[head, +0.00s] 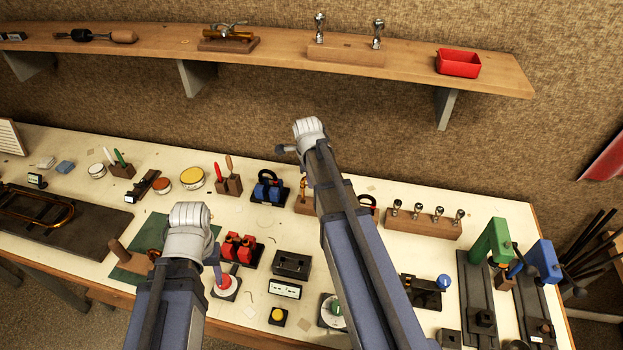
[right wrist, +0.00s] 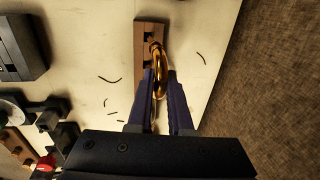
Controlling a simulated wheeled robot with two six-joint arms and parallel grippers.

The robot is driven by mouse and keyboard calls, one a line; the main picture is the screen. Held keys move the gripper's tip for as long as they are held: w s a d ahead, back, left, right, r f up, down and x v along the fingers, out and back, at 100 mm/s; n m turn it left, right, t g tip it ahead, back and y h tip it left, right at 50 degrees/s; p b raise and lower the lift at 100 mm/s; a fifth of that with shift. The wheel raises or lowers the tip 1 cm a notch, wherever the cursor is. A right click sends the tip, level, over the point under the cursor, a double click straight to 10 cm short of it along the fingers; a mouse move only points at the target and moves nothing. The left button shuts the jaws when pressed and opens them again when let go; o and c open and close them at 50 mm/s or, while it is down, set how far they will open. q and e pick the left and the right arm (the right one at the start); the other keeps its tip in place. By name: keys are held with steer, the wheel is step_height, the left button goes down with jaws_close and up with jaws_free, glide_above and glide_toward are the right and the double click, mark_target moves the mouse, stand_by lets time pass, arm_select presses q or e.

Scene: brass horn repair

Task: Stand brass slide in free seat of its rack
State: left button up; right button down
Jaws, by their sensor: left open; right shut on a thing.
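The brass slide (right wrist: 159,78) is a shiny curved tube between the two fingers of my right gripper (right wrist: 160,98) in the right wrist view. In the head view a bit of the slide (head: 303,187) shows left of my right arm. The rack (right wrist: 142,28) is a small wooden block with dark openings. The slide's far end overlaps the rack in the picture; I cannot tell whether they touch. In the head view the rack (head: 302,206) is partly hidden by my right arm. My left gripper (head: 217,272) is open and empty, over the bench near a red-and-white round item.
Red clamps (head: 239,248) and a blue-and-black stand (head: 267,188) are left of the rack. A wooden block with several metal pieces (head: 423,222) is to its right. Green (head: 490,243) and blue (head: 538,262) presses stand at the right end. A shelf (head: 280,58) runs above.

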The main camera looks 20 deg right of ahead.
steer(key=shift+f+b, duration=2.05)
steer(key=c, duration=0.8)
jaws_free()
steer(key=shift+o, duration=0.2)
step_height(320, 180, up, 8)
steer(key=s+p, duration=0.1)
steer(key=p, duration=0.6)
steer(key=shift+a+f+p, duration=0.15)
steer(key=shift+a+p, duration=0.2)
steer(key=shift+a, duration=0.1)
steer(key=shift+s, duration=0.1)
steer(key=s+a+f+n+g+b, duration=0.1)
steer(key=s+a+f+n+b, duration=0.2)
steer(key=s+a+n, duration=0.6)
steer(key=s+a+f+n+g+b, duration=0.1)
steer(key=s+a+f+n+b, duration=0.2)
steer(key=s+a+n, duration=0.6)
steer(key=a+f+n, duration=0.1)
steer(key=a+n, duration=0.4)
steer(key=n, duration=0.6)
steer(key=shift+b, duration=0.35)
